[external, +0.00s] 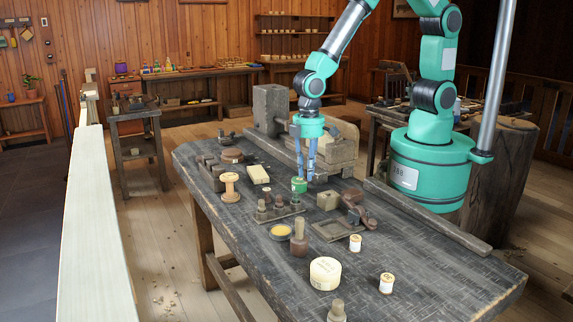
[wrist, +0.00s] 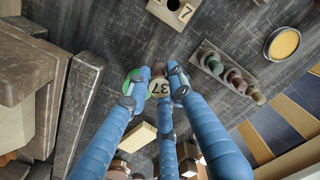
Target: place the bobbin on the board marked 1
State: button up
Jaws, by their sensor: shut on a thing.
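My gripper (external: 309,174) is over the back middle of the dark workbench, fingers pointing down. It is shut on a small bobbin (external: 299,186) with green on its side. In the wrist view the pale round end of the bobbin (wrist: 160,88), reading 37, shows between the blue fingers of my gripper (wrist: 156,92); they hide part of it. Whether the bobbin touches the bench is unclear. A wooden block marked 7 (wrist: 175,10) lies at the top of the wrist view. I cannot make out a board marked 1 in either view.
A large pale spool (external: 230,187) stands left. A peg rack (external: 279,213), a yellow-filled dish (external: 281,232), a pale round box (external: 325,273) and small spools (external: 355,243) (external: 386,284) stand nearer the front. A wooden headstock (external: 270,108) is behind. The bench's front right is mostly clear.

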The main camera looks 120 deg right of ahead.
jog(key=s+d+m, duration=0.3)
jog(key=d, duration=0.6)
jog(key=s+d+m, duration=0.2)
jog(key=s+d, duration=0.2)
jog(key=d, duration=0.5)
jog(key=shift+s+r+m, duration=0.3)
jog(key=shift+m, duration=0.1)
jog(key=shift+w, duration=0.1)
jog(key=b, duration=0.2)
send_over(258, 172)
jog(key=shift+d+f, duration=0.15)
jog(key=shift+f, duration=0.6)
jog(key=shift+f+b, duration=0.3)
jog(key=shift+f, duration=1.45)
jog(key=shift+f, duration=0.1)
